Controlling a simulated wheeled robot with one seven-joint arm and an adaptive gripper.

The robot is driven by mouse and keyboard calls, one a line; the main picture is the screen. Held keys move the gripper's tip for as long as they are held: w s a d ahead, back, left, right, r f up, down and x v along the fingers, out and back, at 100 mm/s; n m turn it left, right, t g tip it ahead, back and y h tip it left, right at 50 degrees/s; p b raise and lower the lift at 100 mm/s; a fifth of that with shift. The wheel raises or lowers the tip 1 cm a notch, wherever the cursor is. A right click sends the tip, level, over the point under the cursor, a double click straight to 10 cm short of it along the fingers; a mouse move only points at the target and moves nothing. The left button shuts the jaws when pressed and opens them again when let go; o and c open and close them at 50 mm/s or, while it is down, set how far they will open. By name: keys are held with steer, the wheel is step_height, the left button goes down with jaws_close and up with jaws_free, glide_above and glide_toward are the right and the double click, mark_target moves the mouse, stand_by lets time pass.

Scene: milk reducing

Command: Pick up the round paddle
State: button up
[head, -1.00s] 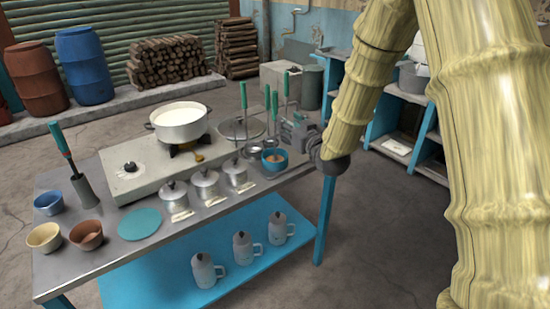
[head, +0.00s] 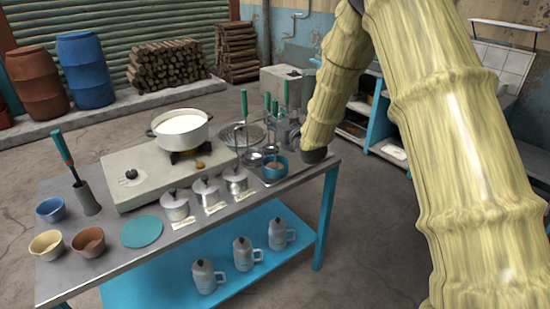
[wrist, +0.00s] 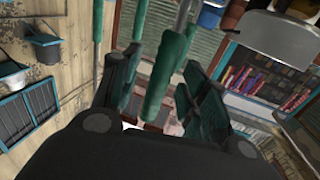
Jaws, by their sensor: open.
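Several green-handled utensils stand at the right end of the metal table, near my gripper (head: 288,132). A handle (head: 244,103) rises by a wide round shallow piece (head: 255,133), and others are bunched to its right. I cannot tell which one is the round paddle. In the wrist view, my open gripper (wrist: 158,78) has a green handle (wrist: 166,82) showing between its dark fingers, not clearly touched by either. Another green handle (wrist: 97,22) shows to the left. The utensils' lower ends are partly hidden in the head view.
A white pot (head: 180,128) stands on the stove (head: 130,173) to the left. Lidded metal pots (head: 206,191) line the front. A blue shelf (head: 372,120) stands behind my arm.

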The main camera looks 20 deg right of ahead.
steer(key=shift+w, duration=0.6)
steer(key=shift+c, duration=0.2)
jaws_close()
steer(key=shift+r, duration=0.15)
